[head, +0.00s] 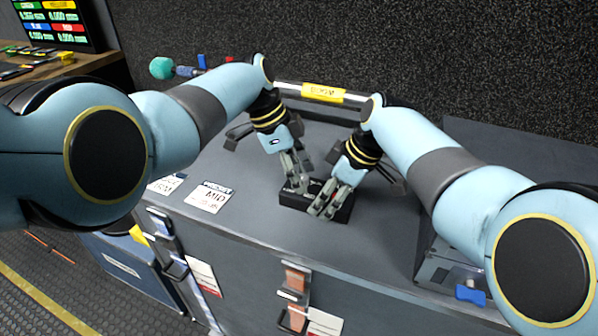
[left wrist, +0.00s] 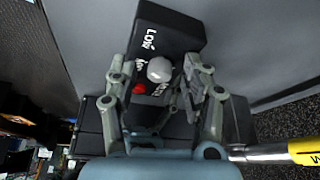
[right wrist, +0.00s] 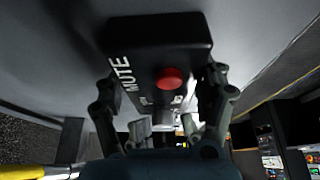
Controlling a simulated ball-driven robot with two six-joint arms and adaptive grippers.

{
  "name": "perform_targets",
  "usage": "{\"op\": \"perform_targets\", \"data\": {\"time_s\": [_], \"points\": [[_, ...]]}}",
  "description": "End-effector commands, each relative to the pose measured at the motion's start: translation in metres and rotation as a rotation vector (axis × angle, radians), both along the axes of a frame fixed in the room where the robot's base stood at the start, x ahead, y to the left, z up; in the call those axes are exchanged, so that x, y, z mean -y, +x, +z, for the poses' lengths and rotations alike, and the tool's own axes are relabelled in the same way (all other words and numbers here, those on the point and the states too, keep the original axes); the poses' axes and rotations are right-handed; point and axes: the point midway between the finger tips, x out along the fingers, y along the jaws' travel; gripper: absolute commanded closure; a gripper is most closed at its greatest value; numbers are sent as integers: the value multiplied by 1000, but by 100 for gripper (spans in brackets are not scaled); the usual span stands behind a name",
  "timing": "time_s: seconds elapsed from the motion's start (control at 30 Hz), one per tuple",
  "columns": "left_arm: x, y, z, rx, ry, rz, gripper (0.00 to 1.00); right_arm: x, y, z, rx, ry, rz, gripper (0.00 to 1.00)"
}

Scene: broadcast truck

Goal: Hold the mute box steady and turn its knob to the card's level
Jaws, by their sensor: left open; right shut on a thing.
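The mute box (head: 288,199) is a black block lying on the grey case top. My right gripper (head: 322,212) is shut on its end, one finger along each side; the right wrist view shows the box end (right wrist: 160,34), the word MUTE and a red button (right wrist: 169,78). The grey round knob (left wrist: 159,70) shows in the left wrist view beside the label LOW and other partly hidden lettering. My left gripper (head: 302,187) is open, its fingers (left wrist: 161,78) on either side of the knob with gaps. A white card (head: 210,197) reads MID. The knob's pointer cannot be made out.
Another white card (head: 165,183) lies at the left, partly covered by my left arm. A bar with a yellow label (head: 323,92) runs along the back. A clear case with a blue latch (head: 470,294) is at the right. The case top between the cards and box is free.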

Motion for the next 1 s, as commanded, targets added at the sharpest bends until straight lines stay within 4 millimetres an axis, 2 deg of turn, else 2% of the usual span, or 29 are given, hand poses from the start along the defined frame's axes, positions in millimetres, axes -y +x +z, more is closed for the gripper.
{"op": "perform_targets", "data": {"time_s": [0.1,0.47,0.67,1.0], "points": [[0,0,0,0,0,0,54,0,0,0,0,0,0,72],[0,0,0,1,0,0,100,0,0,0,0,0,0,72],[0,0,0,1,0,33,100,0,0,0,-1,0,0,72],[1,-3,0,1,-4,380,100,0,-1,0,-1,0,2,72]]}}
